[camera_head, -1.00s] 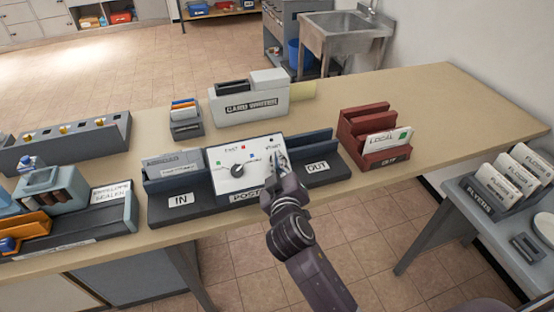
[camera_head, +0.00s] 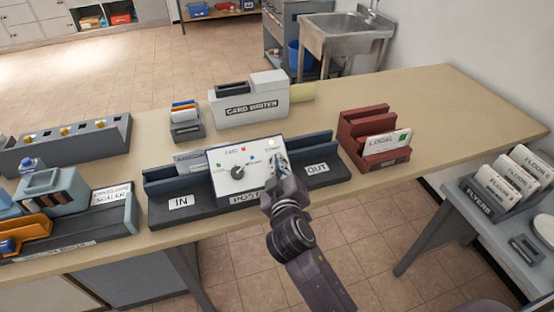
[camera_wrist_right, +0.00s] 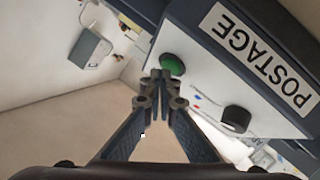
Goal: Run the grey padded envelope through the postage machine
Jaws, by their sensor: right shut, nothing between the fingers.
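The postage machine (camera_head: 222,182) stands on the counter with an IN tray (camera_head: 160,208) at left and an OUT tray (camera_head: 322,177) at right. Its white panel has a dial (camera_head: 237,172), coloured marks and a small pale lamp (camera_head: 271,142). A grey envelope (camera_head: 190,159) stands in the IN side, its right part hidden behind the panel. My right gripper (camera_head: 279,160) is shut and empty at the panel's right side. In the wrist view its fingertips (camera_wrist_right: 160,84) are at the green button (camera_wrist_right: 172,64); contact is hard to tell. My left gripper is out of view.
A red rack (camera_head: 372,140) with a card is right of the machine. The card writer (camera_head: 249,106) and a small card holder (camera_head: 186,126) stand behind. The envelope sealer (camera_head: 85,215) is at left. A side table (camera_head: 500,235) with flyers is at right.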

